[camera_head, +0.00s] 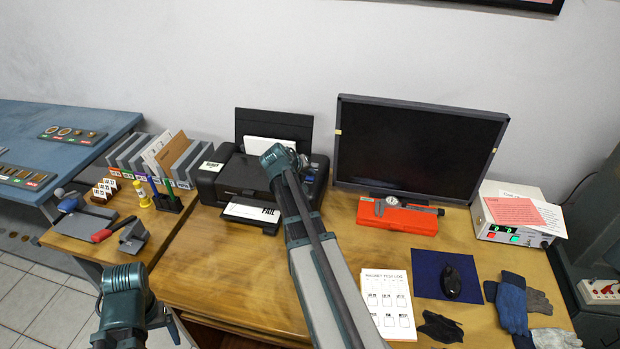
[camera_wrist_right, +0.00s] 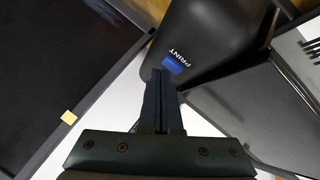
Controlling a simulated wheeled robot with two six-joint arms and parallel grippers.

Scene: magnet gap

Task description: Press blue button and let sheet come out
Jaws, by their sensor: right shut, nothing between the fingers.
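The black printer (camera_head: 235,172) stands on the wooden desk with white paper (camera_head: 268,146) in its rear feed. A sheet marked FAIL (camera_head: 250,213) lies at its front output. In the right wrist view, the blue button (camera_wrist_right: 176,64) sits beside the word PRINT on the black housing. My right gripper (camera_head: 279,157) is over the printer's right side, shut and empty. In the wrist view its fingertips (camera_wrist_right: 163,78) are right at the button's lower edge; I cannot tell whether they touch it. Part of my left arm shows at lower left, its jaws not clear.
A monitor (camera_head: 415,150) stands right of the printer, with a red case (camera_head: 398,217) before it. A pen holder (camera_head: 167,201) and file stand are left of the printer. A printed sheet (camera_head: 388,302), mouse (camera_head: 450,282) and gloves (camera_head: 512,305) lie front right. Desk before the printer is clear.

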